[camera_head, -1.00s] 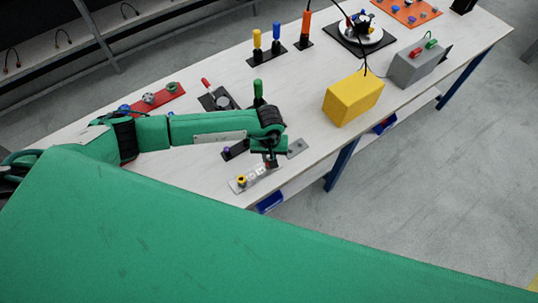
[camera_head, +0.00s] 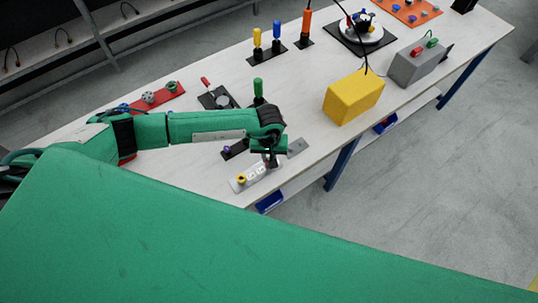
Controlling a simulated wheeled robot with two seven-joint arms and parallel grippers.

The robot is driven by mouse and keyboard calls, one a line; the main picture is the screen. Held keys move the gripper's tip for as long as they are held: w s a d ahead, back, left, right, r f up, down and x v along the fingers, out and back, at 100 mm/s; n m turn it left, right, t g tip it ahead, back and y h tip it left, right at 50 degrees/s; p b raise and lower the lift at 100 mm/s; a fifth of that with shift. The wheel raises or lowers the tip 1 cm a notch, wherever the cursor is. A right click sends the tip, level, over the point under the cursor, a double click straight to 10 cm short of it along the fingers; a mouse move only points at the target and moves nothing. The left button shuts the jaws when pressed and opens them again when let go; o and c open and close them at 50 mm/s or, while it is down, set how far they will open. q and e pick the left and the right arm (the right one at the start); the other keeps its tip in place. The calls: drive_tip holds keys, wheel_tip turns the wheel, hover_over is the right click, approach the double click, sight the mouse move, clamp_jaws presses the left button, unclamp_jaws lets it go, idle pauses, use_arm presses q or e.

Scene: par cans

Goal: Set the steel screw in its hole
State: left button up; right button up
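A light grey plate (camera_head: 257,180) lies near the front edge of the table, with a yellow-and-dark knob-like piece (camera_head: 241,179) at its left end and pale marks in its middle. My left gripper (camera_head: 270,161) points down over the right end of this plate. Its fingers are small and dark here, so I cannot tell whether they are open or shut. I cannot make out the steel screw or its hole; the gripper may hide them. A small grey plate (camera_head: 298,147) lies just right of the gripper. My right gripper is not in view.
A dark block with a purple piece (camera_head: 227,151) and a green-handled tool (camera_head: 258,88) stand close to my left arm. A yellow box (camera_head: 352,97) and a grey box (camera_head: 416,66) stand to the right. Blue bins (camera_head: 270,201) sit below the tabletop.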

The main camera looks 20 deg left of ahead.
use_arm(q)
drive_tip(key=shift+f+b, duration=0.1)
drive_tip(key=shift+b, duration=0.25)
idle(0.4)
drive_tip(key=o, duration=0.5)
drive_tip(key=o, duration=0.5)
drive_tip(key=shift+o, duration=0.2)
